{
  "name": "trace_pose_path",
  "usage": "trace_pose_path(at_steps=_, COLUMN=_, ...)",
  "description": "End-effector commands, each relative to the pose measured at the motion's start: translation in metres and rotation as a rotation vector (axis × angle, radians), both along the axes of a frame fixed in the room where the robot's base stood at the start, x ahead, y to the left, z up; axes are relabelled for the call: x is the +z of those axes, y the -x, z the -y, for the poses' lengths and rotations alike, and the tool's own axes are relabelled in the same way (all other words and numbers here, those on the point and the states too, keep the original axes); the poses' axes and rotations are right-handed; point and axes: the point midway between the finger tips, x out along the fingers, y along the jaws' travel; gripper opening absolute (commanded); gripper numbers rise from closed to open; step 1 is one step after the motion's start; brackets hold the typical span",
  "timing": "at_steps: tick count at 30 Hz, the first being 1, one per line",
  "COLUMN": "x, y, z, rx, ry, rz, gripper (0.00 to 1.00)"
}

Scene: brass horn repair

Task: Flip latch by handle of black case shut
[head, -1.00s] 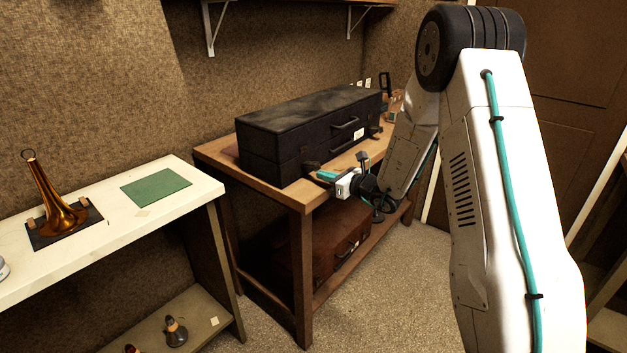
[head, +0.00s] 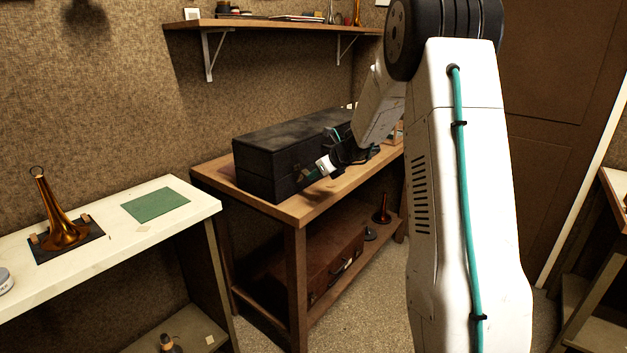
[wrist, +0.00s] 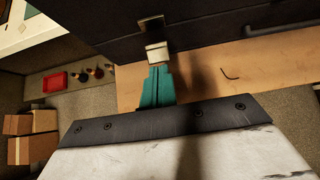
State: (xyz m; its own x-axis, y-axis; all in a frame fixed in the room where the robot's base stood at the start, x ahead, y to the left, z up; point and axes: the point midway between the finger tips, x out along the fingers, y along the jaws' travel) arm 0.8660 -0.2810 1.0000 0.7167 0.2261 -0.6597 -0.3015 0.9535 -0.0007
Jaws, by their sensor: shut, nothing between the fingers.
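The black case (head: 265,157) lies on the wooden bench with its lid down. Its front side fills the top of the wrist view (wrist: 90,38), where its handle (wrist: 281,29) shows at upper right. A small latch plate (wrist: 150,24) is on the front left of the handle. My gripper (wrist: 158,69) has its teal fingers together, pointing at the case just below that plate. A pale block sits at the fingertips; I cannot tell whether it belongs to the latch. In the head view my gripper (head: 311,174) is at the case's near front corner, and my arm hides the handle.
The wooden bench (head: 300,208) has a bare strip before the case. A brown case (head: 325,268) lies on its lower shelf. A white-topped table (head: 95,245) with a brass horn bell (head: 63,225) and green mat (head: 156,204) stands left. A wall shelf (head: 280,26) hangs above.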

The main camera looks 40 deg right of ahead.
Motion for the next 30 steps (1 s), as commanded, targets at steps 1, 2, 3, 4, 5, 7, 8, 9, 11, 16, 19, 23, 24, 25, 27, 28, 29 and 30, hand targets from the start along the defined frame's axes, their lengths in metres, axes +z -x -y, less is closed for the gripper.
trace_pose_path(at_steps=1, x=0.004, y=-0.002, z=-0.001, rx=0.002, ry=0.002, rz=0.003, gripper=0.0)
trace_pose_path(at_steps=2, x=0.006, y=-0.003, z=-0.001, rx=0.002, ry=0.002, rz=0.003, gripper=0.0)
trace_pose_path(at_steps=3, x=0.008, y=-0.005, z=-0.002, rx=0.001, ry=0.001, rz=0.002, gripper=0.0)
trace_pose_path(at_steps=4, x=0.009, y=-0.006, z=-0.002, rx=0.001, ry=0.0, rz=0.002, gripper=0.0)
trace_pose_path(at_steps=5, x=0.011, y=-0.008, z=-0.003, rx=0.002, ry=0.0, rz=0.002, gripper=0.0)
trace_pose_path(at_steps=7, x=0.015, y=-0.011, z=-0.004, rx=0.002, ry=0.0, rz=0.002, gripper=0.0)
trace_pose_path(at_steps=8, x=0.016, y=-0.012, z=-0.004, rx=0.002, ry=0.0, rz=0.003, gripper=0.0)
trace_pose_path(at_steps=9, x=0.018, y=-0.014, z=-0.005, rx=0.002, ry=0.0, rz=0.003, gripper=0.0)
trace_pose_path(at_steps=11, x=0.02, y=-0.017, z=-0.006, rx=0.003, ry=0.0, rz=0.002, gripper=0.0)
trace_pose_path(at_steps=16, x=0.022, y=-0.02, z=-0.007, rx=0.002, ry=-0.001, rz=0.001, gripper=0.0)
trace_pose_path(at_steps=19, x=0.022, y=-0.02, z=-0.008, rx=0.003, ry=-0.001, rz=0.001, gripper=0.0)
trace_pose_path(at_steps=23, x=0.023, y=-0.02, z=-0.008, rx=0.003, ry=-0.001, rz=0.001, gripper=0.0)
trace_pose_path(at_steps=24, x=0.024, y=-0.02, z=-0.008, rx=0.003, ry=-0.002, rz=0.002, gripper=0.0)
trace_pose_path(at_steps=25, x=0.025, y=-0.02, z=-0.008, rx=0.003, ry=-0.002, rz=0.002, gripper=0.0)
trace_pose_path(at_steps=27, x=0.029, y=-0.02, z=-0.007, rx=0.002, ry=-0.001, rz=0.003, gripper=0.0)
trace_pose_path(at_steps=28, x=0.031, y=-0.02, z=-0.007, rx=0.002, ry=-0.001, rz=0.003, gripper=0.0)
trace_pose_path(at_steps=29, x=0.032, y=-0.02, z=-0.007, rx=0.002, ry=-0.001, rz=0.003, gripper=0.0)
trace_pose_path(at_steps=30, x=0.034, y=-0.02, z=-0.007, rx=0.003, ry=-0.001, rz=0.003, gripper=0.0)
